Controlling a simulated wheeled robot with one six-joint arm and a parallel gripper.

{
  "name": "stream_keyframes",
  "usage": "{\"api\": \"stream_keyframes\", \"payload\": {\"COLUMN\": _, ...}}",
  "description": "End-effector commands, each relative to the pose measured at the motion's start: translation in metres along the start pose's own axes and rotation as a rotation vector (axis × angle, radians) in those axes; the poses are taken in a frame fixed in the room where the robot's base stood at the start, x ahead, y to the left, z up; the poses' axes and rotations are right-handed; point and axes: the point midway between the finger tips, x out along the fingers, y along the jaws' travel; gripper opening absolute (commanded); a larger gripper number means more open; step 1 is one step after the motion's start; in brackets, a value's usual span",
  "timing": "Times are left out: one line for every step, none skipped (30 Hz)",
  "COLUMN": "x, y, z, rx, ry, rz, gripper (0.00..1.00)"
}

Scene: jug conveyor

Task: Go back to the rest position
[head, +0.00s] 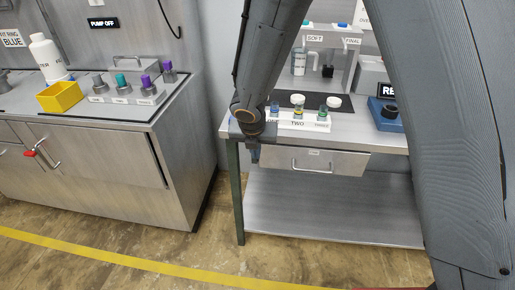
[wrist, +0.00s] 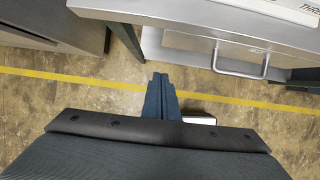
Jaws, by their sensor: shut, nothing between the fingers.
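My gripper (head: 254,152) hangs in front of the left end of the metal workbench (head: 232,131), pointing down near its front edge. In the wrist view, my gripper (wrist: 161,84) shows its two dark blue fingers together with nothing between them, over the floor. The bench drawer (head: 330,160) with its handle is just right of the gripper and looks shut. My arm covers part of the bench and the left end of its labelled rack.
A white rack (head: 300,122) with several small jars stands on the bench. At left, a metal cabinet (head: 100,165) carries a yellow bin (head: 60,97), a white bottle (head: 46,58) and colored-top pegs. A yellow line (head: 120,265) crosses the open floor in front.

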Motion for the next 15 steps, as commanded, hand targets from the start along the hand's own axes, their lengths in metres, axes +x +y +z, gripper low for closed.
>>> {"api": "stream_keyframes", "payload": {"x": -0.002, "y": -0.001, "z": 0.0, "rx": 0.001, "ry": 0.0, "rz": 0.0, "gripper": 0.0}}
{"api": "stream_keyframes", "payload": {"x": -0.002, "y": -0.001, "z": 0.0, "rx": 0.001, "ry": 0.0, "rz": 0.0, "gripper": 0.0}}
{"api": "stream_keyframes", "payload": {"x": -0.003, "y": -0.001, "z": 0.0, "rx": 0.002, "ry": 0.0, "rz": -0.001, "gripper": 0.0}}
{"api": "stream_keyframes", "payload": {"x": -0.003, "y": -0.002, "z": 0.0, "rx": 0.007, "ry": 0.001, "rz": -0.001, "gripper": 0.0}}
{"api": "stream_keyframes", "payload": {"x": -0.003, "y": -0.003, "z": 0.0, "rx": 0.02, "ry": 0.002, "rz": -0.003, "gripper": 0.0}}
{"api": "stream_keyframes", "payload": {"x": -0.005, "y": -0.008, "z": 0.001, "rx": 0.054, "ry": 0.004, "rz": -0.006, "gripper": 0.0}}
{"api": "stream_keyframes", "payload": {"x": -0.007, "y": -0.013, "z": 0.001, "rx": 0.094, "ry": 0.006, "rz": -0.01, "gripper": 0.0}}
{"api": "stream_keyframes", "payload": {"x": -0.01, "y": -0.02, "z": 0.002, "rx": 0.149, "ry": 0.009, "rz": -0.015, "gripper": 0.0}}
{"api": "stream_keyframes", "payload": {"x": -0.015, "y": -0.032, "z": 0.002, "rx": 0.245, "ry": 0.013, "rz": -0.024, "gripper": 0.0}}
{"api": "stream_keyframes", "payload": {"x": -0.019, "y": -0.043, "z": 0.002, "rx": 0.336, "ry": 0.018, "rz": -0.033, "gripper": 0.0}}
{"api": "stream_keyframes", "payload": {"x": -0.025, "y": -0.055, "z": 0.001, "rx": 0.438, "ry": 0.021, "rz": -0.043, "gripper": 0.0}}
{"api": "stream_keyframes", "payload": {"x": -0.033, "y": -0.073, "z": -0.001, "rx": 0.592, "ry": 0.027, "rz": -0.059, "gripper": 0.0}}
{"api": "stream_keyframes", "payload": {"x": -0.039, "y": -0.087, "z": -0.003, "rx": 0.717, "ry": 0.032, "rz": -0.072, "gripper": 0.0}}
{"api": "stream_keyframes", "payload": {"x": -0.045, "y": -0.101, "z": -0.006, "rx": 0.846, "ry": 0.036, "rz": -0.085, "gripper": 0.0}}
{"api": "stream_keyframes", "payload": {"x": -0.054, "y": -0.119, "z": -0.012, "rx": 1.02, "ry": 0.041, "rz": -0.104, "gripper": 0.0}}
